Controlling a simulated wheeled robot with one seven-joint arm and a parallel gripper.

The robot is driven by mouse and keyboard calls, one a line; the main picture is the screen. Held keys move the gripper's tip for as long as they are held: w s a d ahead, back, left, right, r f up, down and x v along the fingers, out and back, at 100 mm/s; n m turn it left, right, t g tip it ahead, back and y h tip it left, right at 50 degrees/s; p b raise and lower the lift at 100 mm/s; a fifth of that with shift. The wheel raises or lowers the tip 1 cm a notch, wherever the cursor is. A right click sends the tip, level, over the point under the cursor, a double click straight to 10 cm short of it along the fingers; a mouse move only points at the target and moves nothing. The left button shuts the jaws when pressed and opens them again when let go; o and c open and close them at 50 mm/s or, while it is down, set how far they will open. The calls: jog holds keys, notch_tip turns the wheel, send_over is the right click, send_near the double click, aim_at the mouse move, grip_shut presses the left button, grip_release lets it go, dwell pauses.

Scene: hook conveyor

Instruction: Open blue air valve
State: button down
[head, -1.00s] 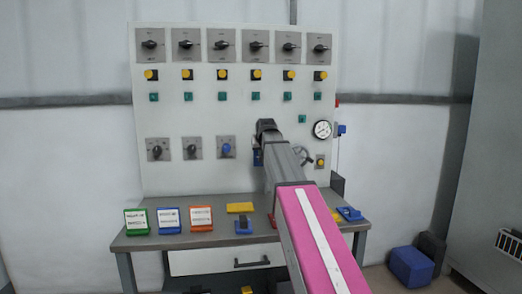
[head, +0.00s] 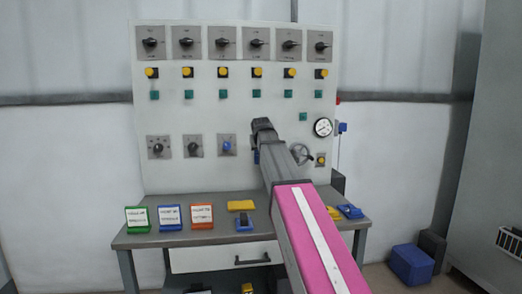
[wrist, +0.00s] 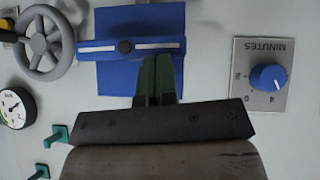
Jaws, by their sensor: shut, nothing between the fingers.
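The blue air valve shows in the wrist view as a blue bar handle (wrist: 100,48) with a white stripe. It lies level across a square blue plate (wrist: 116,78) on the panel. My gripper (wrist: 158,62) is shut and empty, its green fingers together. The fingertips overlap the lower edge of the handle, right of its dark pivot; I cannot tell whether they touch. In the head view my gripper (head: 262,125) is at the panel and covers most of the valve; only a bit of the blue plate (head: 256,157) shows.
A grey handwheel (wrist: 46,43) and a gauge (wrist: 14,107) are left of the valve in the wrist view. A blue-knobbed minutes dial (wrist: 270,77) is on the right. Below the panel, a table (head: 150,240) holds label stands and small blocks.

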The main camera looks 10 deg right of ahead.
jog(key=shift+a, duration=0.1)
notch_tip(320, 180, down, 6)
jog(key=n+t+h, duration=0.1)
jog(key=n+h, duration=0.2)
jog(key=h, duration=0.2)
jog(key=n+t+h, duration=0.1)
jog(key=n+h, duration=0.2)
jog(key=h, duration=0.2)
jog(key=shift+a+r+n, duration=0.1)
jog(key=shift+n, duration=0.3)
jog(key=shift+d+f, duration=0.3)
jog(key=shift+f, duration=0.05)
dwell(0.6)
